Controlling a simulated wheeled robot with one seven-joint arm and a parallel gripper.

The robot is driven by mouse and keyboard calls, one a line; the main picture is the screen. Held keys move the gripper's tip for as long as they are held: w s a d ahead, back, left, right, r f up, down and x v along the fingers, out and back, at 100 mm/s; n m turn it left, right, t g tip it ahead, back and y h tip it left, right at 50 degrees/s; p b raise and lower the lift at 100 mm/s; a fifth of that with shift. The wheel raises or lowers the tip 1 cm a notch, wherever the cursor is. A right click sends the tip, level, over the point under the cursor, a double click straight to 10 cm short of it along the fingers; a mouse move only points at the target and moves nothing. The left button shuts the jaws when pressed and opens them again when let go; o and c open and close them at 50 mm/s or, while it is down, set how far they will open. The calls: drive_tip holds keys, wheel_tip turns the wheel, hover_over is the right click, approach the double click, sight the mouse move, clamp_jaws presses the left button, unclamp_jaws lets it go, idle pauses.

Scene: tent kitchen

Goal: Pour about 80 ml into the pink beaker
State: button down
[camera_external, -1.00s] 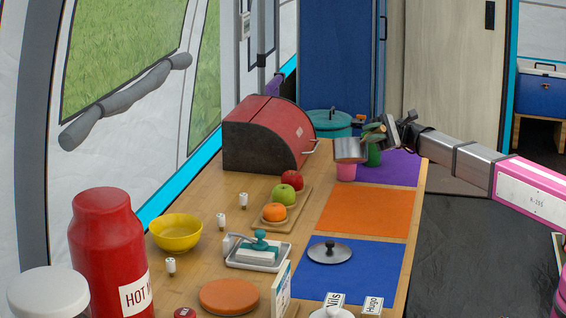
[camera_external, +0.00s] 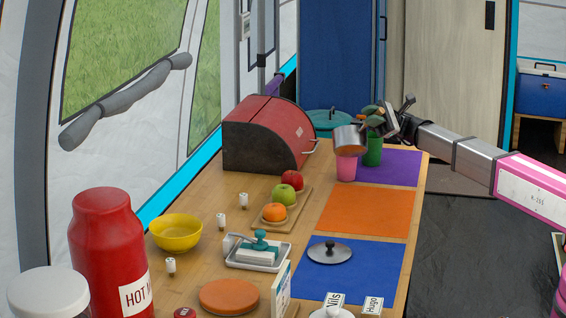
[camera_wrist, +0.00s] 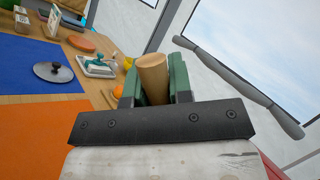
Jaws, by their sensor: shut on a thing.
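The pink beaker (camera_external: 346,168) stands upright at the far end of the counter, by the purple mat. A small metal pan (camera_external: 348,135) with a coppery lower part hangs just above it and looks tilted. My gripper (camera_external: 372,115) is to the right of the pan, above a green beaker (camera_external: 373,152). In the wrist view its green fingers are shut on a round wooden handle (camera_wrist: 153,76). The pan's inside, any liquid in it and the level in the pink beaker are hidden.
A teal pot (camera_external: 328,122) and a red bread bin (camera_external: 270,135) stand behind and left. A fruit board (camera_external: 285,222) lies nearer. The orange mat (camera_external: 367,212) is clear. A pan lid (camera_external: 330,252) lies on the blue mat (camera_external: 375,275).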

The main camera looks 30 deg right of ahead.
drive_tip(key=shift+w+d+r+m+t+y, duration=0.2)
drive_tip(key=shift+w+d+m+t+y, duration=0.15)
drive_tip(key=shift+w+m, duration=0.25)
drive_tip(key=shift+w+d+r+m+t+y, duration=0.2)
drive_tip(key=shift+w+d+m+t+y, duration=0.1)
drive_tip(key=shift+w+m+y, duration=0.3)
drive_tip(key=shift+w+d+r+m+t+y, duration=0.25)
drive_tip(key=shift+w+d+r+m+t, duration=0.1)
drive_tip(key=shift+w+m+t, duration=0.25)
drive_tip(key=shift+w+d+r+m+t+y, duration=0.25)
drive_tip(key=shift+w+r+m+t, duration=0.1)
drive_tip(key=shift+w+m, duration=0.35)
drive_tip(key=shift+w+d+r+m+t+y, duration=0.2)
drive_tip(key=shift+w+d+r+m+t, duration=0.1)
drive_tip(key=shift+w+m+t, duration=0.4)
drive_tip(key=shift+w+d+r+m+t+y, duration=0.15)
drive_tip(key=shift+w+d+m+t, duration=0.25)
drive_tip(key=shift+m, duration=0.5)
